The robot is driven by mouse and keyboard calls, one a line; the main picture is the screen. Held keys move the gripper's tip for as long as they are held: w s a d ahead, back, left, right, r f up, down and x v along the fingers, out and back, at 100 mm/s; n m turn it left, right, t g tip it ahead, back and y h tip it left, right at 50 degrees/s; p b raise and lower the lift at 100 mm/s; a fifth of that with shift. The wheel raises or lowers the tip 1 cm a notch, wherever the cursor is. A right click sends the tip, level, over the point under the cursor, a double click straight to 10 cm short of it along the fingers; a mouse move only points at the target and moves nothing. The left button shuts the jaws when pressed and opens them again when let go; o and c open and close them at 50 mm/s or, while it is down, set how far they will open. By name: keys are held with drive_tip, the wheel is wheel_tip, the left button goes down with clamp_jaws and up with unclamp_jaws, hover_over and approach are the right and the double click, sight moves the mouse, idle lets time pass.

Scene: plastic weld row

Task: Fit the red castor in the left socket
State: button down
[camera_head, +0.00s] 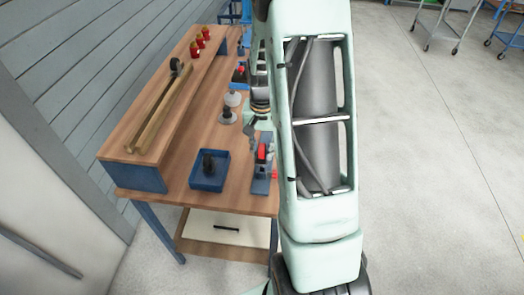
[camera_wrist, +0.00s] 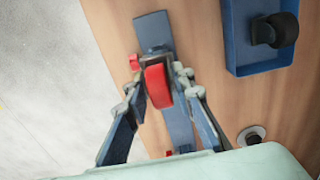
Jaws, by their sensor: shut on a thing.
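The red castor (camera_wrist: 158,86) is between the fingers of my gripper (camera_wrist: 158,78), which is shut on it in the wrist view. The castor is over a long blue fixture (camera_wrist: 153,32) on the bench; I cannot tell whether it is seated or just above. Its lower end and any socket under it are hidden. In the head view the red castor (camera_head: 262,152) shows at the blue fixture (camera_head: 262,185), beside my arm, which hides much of the gripper. Small red parts (camera_wrist: 134,62) sit beside the fixture.
A blue tray (camera_wrist: 232,45) holding a black castor (camera_wrist: 275,29) stands beside the fixture. Wooden bars (camera_head: 160,108) and several red items (camera_head: 200,40) lie on the raised shelf. The bench edge is close.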

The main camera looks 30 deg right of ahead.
drive_tip(key=shift+f, duration=0.2)
drive_tip(key=shift+f+b, duration=0.8)
drive_tip(key=shift+f, duration=0.05)
idle(0.6)
drive_tip(key=shift+f+b, duration=0.75)
drive_tip(key=shift+f, duration=0.05)
drive_tip(key=shift+f+b, duration=0.4)
drive_tip(key=shift+f, duration=0.05)
idle(0.9)
drive_tip(key=c, duration=1.6)
unclamp_jaws()
drive_tip(key=shift+o, duration=0.7)
